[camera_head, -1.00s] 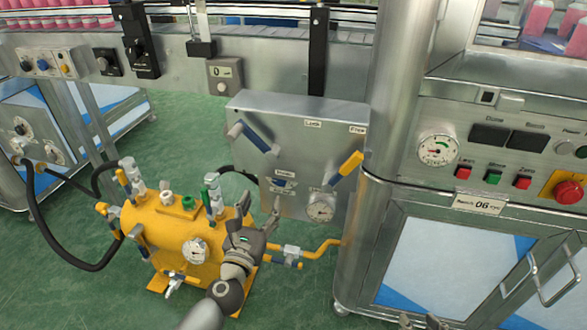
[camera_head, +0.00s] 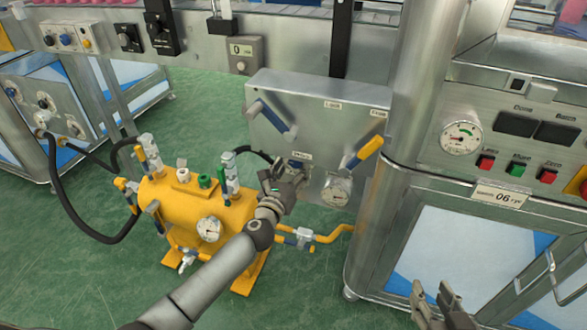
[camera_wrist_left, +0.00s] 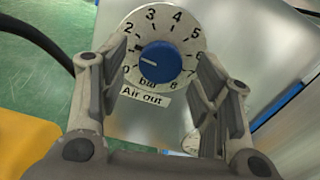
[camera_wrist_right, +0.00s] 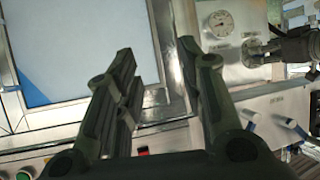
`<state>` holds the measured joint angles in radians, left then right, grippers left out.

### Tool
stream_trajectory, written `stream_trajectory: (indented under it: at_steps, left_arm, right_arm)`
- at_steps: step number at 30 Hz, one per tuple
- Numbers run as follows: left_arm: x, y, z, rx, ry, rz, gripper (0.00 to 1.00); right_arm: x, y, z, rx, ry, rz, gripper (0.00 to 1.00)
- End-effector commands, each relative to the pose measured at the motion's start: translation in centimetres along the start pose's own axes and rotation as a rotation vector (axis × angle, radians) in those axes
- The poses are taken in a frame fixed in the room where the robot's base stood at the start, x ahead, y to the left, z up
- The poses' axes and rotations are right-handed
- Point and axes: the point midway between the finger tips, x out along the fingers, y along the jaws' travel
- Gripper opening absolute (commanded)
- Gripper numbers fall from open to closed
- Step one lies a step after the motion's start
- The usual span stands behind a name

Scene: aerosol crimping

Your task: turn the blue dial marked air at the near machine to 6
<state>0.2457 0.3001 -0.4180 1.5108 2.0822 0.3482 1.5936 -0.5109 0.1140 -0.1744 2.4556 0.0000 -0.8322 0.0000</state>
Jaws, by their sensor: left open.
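The blue dial (camera_wrist_left: 167,62) sits on a round white scale (camera_wrist_left: 155,22) numbered up to 8 and marked bar, above an "Air out" label (camera_wrist_left: 145,95). Its white mark points left, near the low end around 1. My left gripper (camera_head: 288,182) is in front of the grey panel (camera_head: 320,108) and mostly hides the dial in the head view. In the left wrist view its open fingers (camera_wrist_left: 163,58) stand on either side of the dial, with gaps seen beside it. My right gripper (camera_head: 437,298) is open and empty at the lower right, before the cabinet.
The panel also carries a blue-handled lever (camera_head: 275,118), a yellow-handled lever (camera_head: 362,153) and a gauge (camera_head: 337,190). A yellow tank (camera_head: 180,215) with hoses stands left of and below my left gripper. A steel cabinet (camera_head: 425,200) stands close on the right.

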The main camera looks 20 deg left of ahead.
Motion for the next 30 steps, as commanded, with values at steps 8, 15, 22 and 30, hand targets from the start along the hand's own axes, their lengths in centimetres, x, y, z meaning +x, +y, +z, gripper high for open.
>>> stream_trajectory:
  at_steps: [8,15,22,30]
  left_arm:
    - [1.2,0.0,0.1,-0.001,-0.001,-0.001,0.58]
    - [1.3,-0.1,0.1,-0.001,0.000,-0.001,0.58]
    - [1.2,0.0,0.1,0.000,0.000,0.000,0.31]
    - [1.2,0.0,0.1,0.002,0.000,-0.001,0.12]
  right_arm:
    - [0.2,-0.2,-1.6,0.000,0.081,-0.005,0.37]
    - [0.2,-0.2,-1.7,0.000,0.085,-0.005,0.37]
    - [0.2,-0.2,-1.7,0.000,0.083,-0.005,0.37]
    - [0.2,-0.2,-1.6,0.000,0.081,-0.005,0.37]
